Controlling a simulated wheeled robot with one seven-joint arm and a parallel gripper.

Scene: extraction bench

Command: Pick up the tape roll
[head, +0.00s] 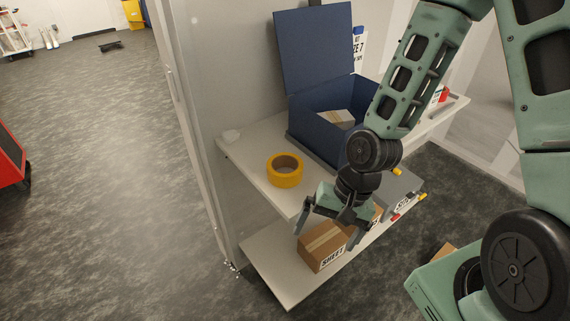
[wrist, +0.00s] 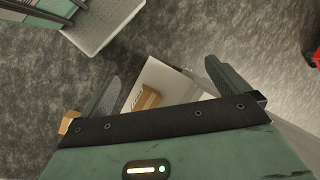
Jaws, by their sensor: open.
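The tape roll (head: 286,170) is a yellow-orange ring lying flat near the left end of the upper white shelf (head: 249,154) in the head view. My gripper (head: 326,236) is lower and to the right of it, pointing down beyond the shelf's front edge, apart from the roll. In the wrist view my gripper (wrist: 166,92) has its two fingers spread wide with nothing between them. The tape roll does not show in the wrist view.
A blue open-lidded box (head: 318,117) stands behind the roll, to its right. A cardboard box (head: 322,247) sits on the lower shelf (head: 271,271), below my gripper; a brown box also shows in the wrist view (wrist: 147,98). Open floor (head: 100,170) lies left.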

